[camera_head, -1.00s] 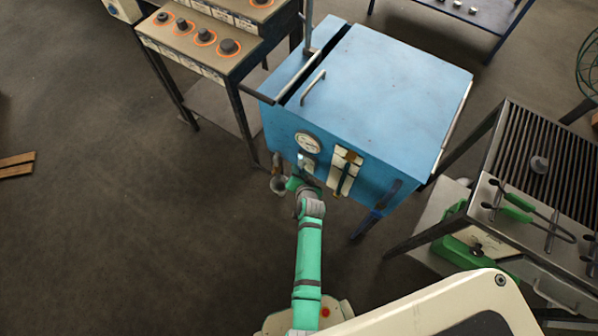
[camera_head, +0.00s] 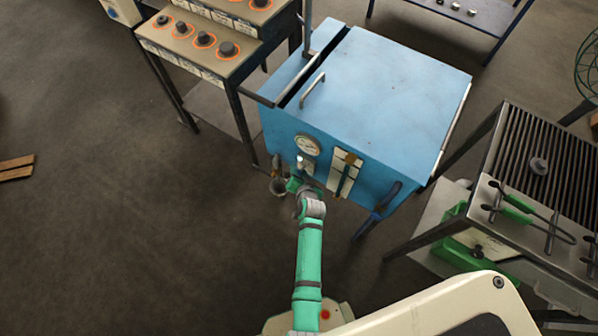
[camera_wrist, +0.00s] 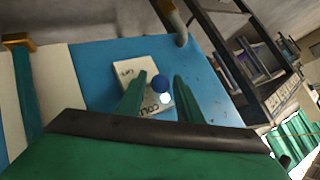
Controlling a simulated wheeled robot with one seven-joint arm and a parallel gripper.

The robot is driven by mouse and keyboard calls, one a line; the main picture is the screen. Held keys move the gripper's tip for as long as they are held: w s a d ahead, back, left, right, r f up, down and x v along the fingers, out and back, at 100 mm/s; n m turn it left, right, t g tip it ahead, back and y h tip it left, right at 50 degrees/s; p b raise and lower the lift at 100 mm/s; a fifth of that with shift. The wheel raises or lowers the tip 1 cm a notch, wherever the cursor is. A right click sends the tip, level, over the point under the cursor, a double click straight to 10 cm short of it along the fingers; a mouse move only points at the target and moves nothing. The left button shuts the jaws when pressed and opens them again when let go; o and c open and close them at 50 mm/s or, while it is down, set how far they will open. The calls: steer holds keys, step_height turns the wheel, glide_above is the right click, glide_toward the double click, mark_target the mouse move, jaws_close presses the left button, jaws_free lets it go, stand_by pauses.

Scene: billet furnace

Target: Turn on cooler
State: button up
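The blue cabinet (camera_head: 390,85), apparently the cooler, stands in the upper middle of the head view. Its front carries a round gauge (camera_head: 307,145) and a small pale plate below it. In the wrist view this labelled plate (camera_wrist: 128,72) has partly readable lettering starting "COOL". My gripper (camera_head: 294,183) is at the cabinet front. In the wrist view its green fingers (camera_wrist: 160,78) are apart, one on each side of the switch; contact cannot be told.
A white vertical panel (camera_head: 343,174) with a dark bar is right of the gauge. A pipe fitting (camera_head: 280,184) sticks out at the lower left. A knob console (camera_head: 190,45) stands left, a grill table (camera_head: 500,215) right.

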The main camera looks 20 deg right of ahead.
steer(key=shift+s+f, duration=0.1)
steer(key=shift+s, duration=0.05)
stand_by(0.4)
steer(key=v, duration=1)
steer(key=shift+s, duration=0.3)
steer(key=s+a+r+n+t, duration=0.1)
steer(key=s+a+r+n, duration=0.1)
steer(key=s+a+r, duration=0.35)
steer(key=s+a+r+n+t, duration=0.1)
steer(key=s+a+r+n, duration=0.15)
steer(key=s, duration=0.55)
steer(key=s+a+r+n+t, duration=0.1)
steer(key=s+a+r+n, duration=0.1)
steer(key=s+a+r, duration=0.4)
steer(key=s+a+r+n+t+y, duration=0.1)
steer(key=s+a+r+n, duration=0.1)
steer(key=s+r, duration=0.5)
step_height(320, 180, up, 3)
steer(key=shift+s+f+n+t+y, duration=0.15)
steer(key=shift+n+t+y, duration=0.2)
steer(key=shift+n, duration=0.3)
